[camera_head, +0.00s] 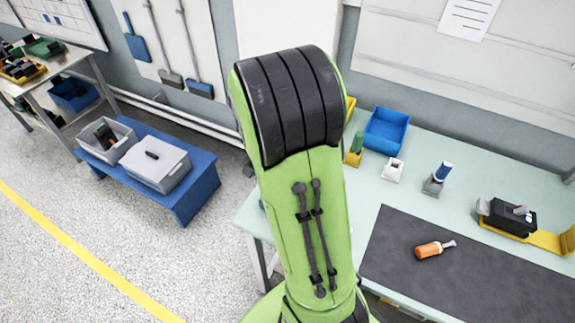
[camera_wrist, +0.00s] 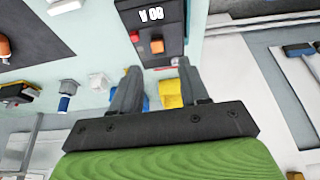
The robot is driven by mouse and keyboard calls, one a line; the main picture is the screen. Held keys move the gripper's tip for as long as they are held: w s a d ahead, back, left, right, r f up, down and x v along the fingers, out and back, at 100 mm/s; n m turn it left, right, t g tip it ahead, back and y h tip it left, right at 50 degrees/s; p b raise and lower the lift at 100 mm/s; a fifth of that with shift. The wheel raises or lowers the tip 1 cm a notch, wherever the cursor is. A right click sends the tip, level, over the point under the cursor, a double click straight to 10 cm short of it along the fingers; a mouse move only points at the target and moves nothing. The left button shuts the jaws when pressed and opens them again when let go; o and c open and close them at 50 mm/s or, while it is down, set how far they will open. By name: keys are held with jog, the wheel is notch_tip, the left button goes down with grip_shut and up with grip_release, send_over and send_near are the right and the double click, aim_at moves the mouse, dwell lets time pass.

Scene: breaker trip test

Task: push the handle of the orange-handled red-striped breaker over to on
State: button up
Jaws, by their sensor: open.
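My gripper (camera_wrist: 159,72) shows in the wrist view with its two fingers apart and nothing between them. In the head view my green arm hides it. A black device (camera_head: 512,218) with a small grey and red part on top sits at the right of the bench, by a yellow piece. It also shows at the left edge of the wrist view (camera_wrist: 20,94), well away from my fingers. I cannot make out an orange handle or red stripe on it, so I cannot tell whether it is the breaker.
A dark box (camera_wrist: 172,14) with a display, a red part and an orange part lies beyond my fingertips. An orange-handled screwdriver (camera_head: 430,249) lies on the dark mat (camera_head: 395,235). A blue bin (camera_head: 386,130), a white block (camera_head: 393,169) and a blue-topped item (camera_head: 441,173) stand behind.

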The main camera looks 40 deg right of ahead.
jog(key=x, duration=0.5)
jog(key=shift+s+d+f, duration=0.1)
jog(key=shift+s+f, duration=0.05)
jog(key=shift+s, duration=0.05)
jog(key=shift+w+d+f, duration=0.15)
jog(key=shift+f, duration=0.2)
grip_shut()
